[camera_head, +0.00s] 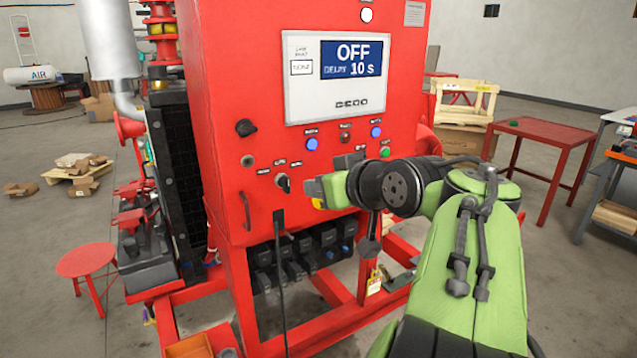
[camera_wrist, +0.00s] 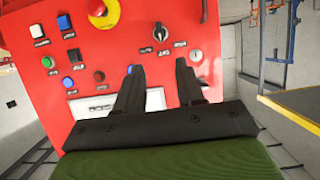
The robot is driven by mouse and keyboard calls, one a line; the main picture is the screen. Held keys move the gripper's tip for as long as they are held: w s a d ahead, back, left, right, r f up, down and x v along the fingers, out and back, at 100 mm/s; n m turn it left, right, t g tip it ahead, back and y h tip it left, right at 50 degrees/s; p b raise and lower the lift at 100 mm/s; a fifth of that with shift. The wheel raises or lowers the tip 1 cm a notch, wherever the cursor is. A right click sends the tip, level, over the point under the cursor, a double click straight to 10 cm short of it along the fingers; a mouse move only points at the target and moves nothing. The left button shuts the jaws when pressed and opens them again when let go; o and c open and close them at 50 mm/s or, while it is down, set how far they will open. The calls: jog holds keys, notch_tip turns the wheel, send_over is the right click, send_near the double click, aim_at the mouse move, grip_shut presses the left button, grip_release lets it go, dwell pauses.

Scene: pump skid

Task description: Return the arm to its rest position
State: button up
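My arm (camera_head: 465,260) is green and black and reaches in from the lower right in the head view. My gripper (camera_head: 318,191) is in front of the lower part of the red control panel (camera_head: 225,100). In the wrist view the two dark fingers of my gripper (camera_wrist: 157,66) are spread apart, with nothing visible between them. The panel (camera_wrist: 125,55) fills much of the view behind them. I cannot tell exactly how far the fingertips are from it.
The panel's display (camera_head: 351,72) reads OFF and DELAY 10 s. A black selector knob (camera_wrist: 160,33) and a red emergency button (camera_wrist: 97,8) on yellow are near the fingers. A red table (camera_head: 545,132) and a wooden crate (camera_head: 465,105) stand to the right. Open floor lies between.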

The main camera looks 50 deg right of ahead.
dwell(0.4)
jog(key=w+a+f+n+g+y+p, duration=0.1)
jog(key=a+f, duration=0.1)
jog(key=a, duration=0.4)
jog(key=w+a+f+g+y+p, duration=0.1)
jog(key=a+f+y, duration=0.1)
jog(key=a, duration=0.4)
jog(key=s+a+f+n+g+p, duration=0.1)
jog(key=s+a+f+g, duration=0.4)
jog(key=s+a+f, duration=0.7)
jog(key=shift+s+a+n+y, duration=0.3)
jog(key=shift+s+a+n, duration=0.3)
jog(key=shift+s+a, duration=0.5)
jog(key=shift+w+r, duration=0.1)
jog(key=shift+r, duration=0.05)
jog(key=shift+c, duration=0.2)
